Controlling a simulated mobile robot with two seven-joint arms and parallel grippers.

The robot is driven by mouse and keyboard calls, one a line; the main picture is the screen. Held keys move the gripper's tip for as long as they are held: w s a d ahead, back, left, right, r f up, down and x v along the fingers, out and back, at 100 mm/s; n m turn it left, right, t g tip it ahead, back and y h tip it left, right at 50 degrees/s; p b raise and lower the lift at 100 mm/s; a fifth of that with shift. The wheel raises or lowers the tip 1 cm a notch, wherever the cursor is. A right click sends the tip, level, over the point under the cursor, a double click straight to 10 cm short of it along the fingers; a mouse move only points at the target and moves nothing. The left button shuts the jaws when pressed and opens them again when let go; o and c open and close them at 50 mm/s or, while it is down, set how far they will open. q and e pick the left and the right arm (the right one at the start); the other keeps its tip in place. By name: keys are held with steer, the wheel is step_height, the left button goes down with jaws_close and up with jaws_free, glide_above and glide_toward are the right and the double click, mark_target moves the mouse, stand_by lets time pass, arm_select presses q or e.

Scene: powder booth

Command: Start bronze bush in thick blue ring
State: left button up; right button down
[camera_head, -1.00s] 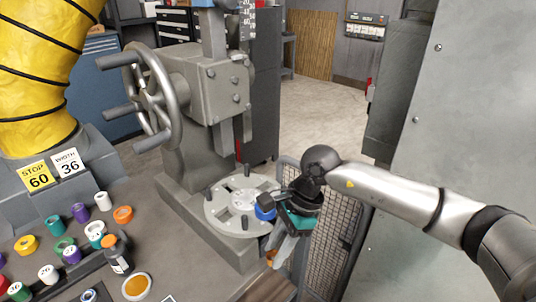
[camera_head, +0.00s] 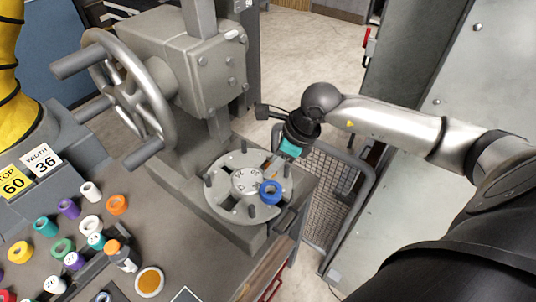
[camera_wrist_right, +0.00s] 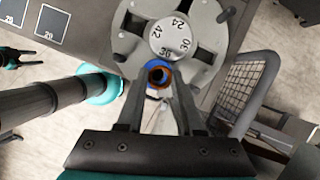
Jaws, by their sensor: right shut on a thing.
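The thick blue ring (camera_head: 270,186) sits near the front right of the round grey fixture plate; it also shows in the right wrist view (camera_wrist_right: 157,64). My right gripper (camera_wrist_right: 158,82) is shut on the bronze bush (camera_wrist_right: 160,77), whose brown-orange rim shows within the ring's outline. The bush lines up roughly with the ring's opening in the wrist view. I cannot tell whether it is inside the ring or just above it. In the head view the right gripper (camera_head: 284,163) comes down from the upper right; its fingers are hard to make out.
The numbered grey fixture plate (camera_head: 225,205) carries several upright posts around the ring. The press with its handwheel (camera_head: 125,95) stands behind and left. Several coloured rings and a bottle (camera_head: 123,255) lie on the left bench. A mesh guard (camera_head: 325,185) stands close on the right.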

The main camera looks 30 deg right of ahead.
mark_target(274, 183)
steer(key=shift+s+f+b, duration=0.3)
steer(key=shift+f+b, duration=0.1)
steer(key=shift+f, duration=0.25)
arm_select(q)
steer(key=f+b, duration=0.2)
steer(key=f, duration=0.1)
steer(key=shift+s+f+b, duration=0.3)
steer(key=shift+s, duration=0.05)
arm_select(e)
step_height(274, 183, down, 4)
steer(key=shift+w+f, duration=0.1)
arm_select(q)
steer(key=shift+s+f+b, duration=0.3)
arm_select(e)
steer(key=shift+f, duration=0.25)
arm_select(q)
steer(key=shift+a+f+b, duration=0.1)
steer(key=shift+f+b, duration=0.45)
steer(key=shift+b, duration=0.05)
arm_select(e)
steer(key=shift+f, duration=0.55)
steer(key=shift+c, duration=2.4)
jaws_free()
